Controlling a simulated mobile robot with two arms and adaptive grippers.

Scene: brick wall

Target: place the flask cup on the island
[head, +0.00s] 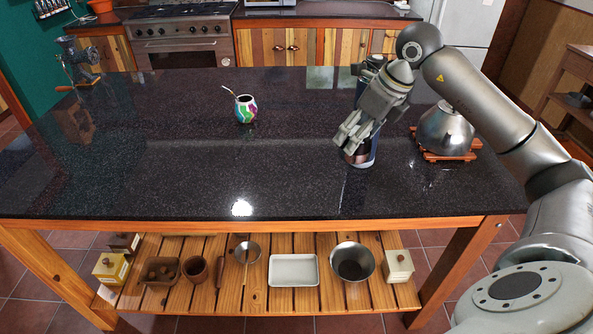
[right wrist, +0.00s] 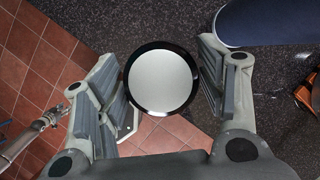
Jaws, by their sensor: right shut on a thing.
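My right gripper (head: 347,142) reaches down over the dark island (head: 280,190). It is shut on the flask cup (right wrist: 162,82), which shows in the right wrist view as a round pale disc with a black rim between the two fingers. In the head view the cup is mostly hidden by the fingers; a dark coppery part (head: 359,155) shows below them. A blue flask (right wrist: 272,20) is just outside the fingers in the right wrist view. In the head view the gripper covers much of it. My left gripper is not in view.
A metal kettle (head: 445,131) stands on a wooden trivet (head: 449,156) to the right. A painted mate cup (head: 246,109) and a grinder (head: 78,62) are further left. The island's front left is clear. Bowls and boxes sit on the slatted shelf (head: 255,293) below.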

